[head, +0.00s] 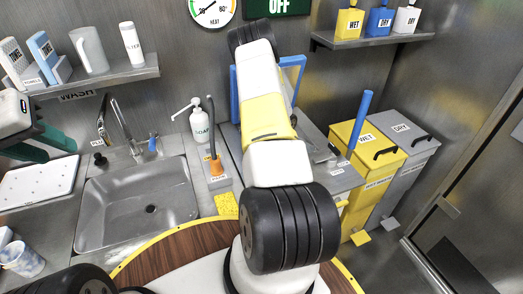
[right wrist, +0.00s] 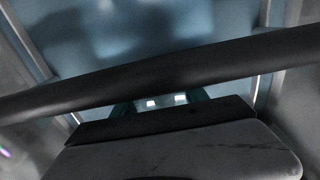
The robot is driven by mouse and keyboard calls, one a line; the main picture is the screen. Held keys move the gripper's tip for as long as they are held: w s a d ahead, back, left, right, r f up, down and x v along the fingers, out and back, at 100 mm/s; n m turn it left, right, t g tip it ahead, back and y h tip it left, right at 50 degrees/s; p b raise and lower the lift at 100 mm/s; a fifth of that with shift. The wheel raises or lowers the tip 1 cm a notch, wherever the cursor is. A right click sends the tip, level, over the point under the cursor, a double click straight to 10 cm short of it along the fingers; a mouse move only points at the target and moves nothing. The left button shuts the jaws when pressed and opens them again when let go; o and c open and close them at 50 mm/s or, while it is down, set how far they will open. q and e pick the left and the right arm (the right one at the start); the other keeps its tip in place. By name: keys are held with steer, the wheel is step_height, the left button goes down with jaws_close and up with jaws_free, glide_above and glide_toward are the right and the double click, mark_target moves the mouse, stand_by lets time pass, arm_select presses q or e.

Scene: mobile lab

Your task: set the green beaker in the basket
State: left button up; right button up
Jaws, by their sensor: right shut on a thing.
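I cannot make out the green beaker in either view. In the head view a blue frame (head: 293,63) shows on both sides of my right arm; it may be part of the basket, but the arm hides most of it. My right gripper is hidden behind its arm there. In the right wrist view its teal fingers (right wrist: 162,103) show partly behind a dark bar (right wrist: 165,75) that crosses the picture; it is shut on this bar, with blue surfaces beyond. My left gripper (head: 38,146) is open over the counter at the left, with nothing seen between its teal fingers.
A sink (head: 138,208) lies left of centre, with a white perforated tray (head: 38,184) beside it. A soap bottle (head: 199,124) stands behind. A yellow bin (head: 368,150) and a grey bin (head: 408,150) stand at the right. A patterned cup (head: 22,259) is at lower left.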

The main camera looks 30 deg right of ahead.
steer(key=shift+f, duration=0.2)
steer(key=o, duration=1.3)
steer(key=shift+o, duration=0.2)
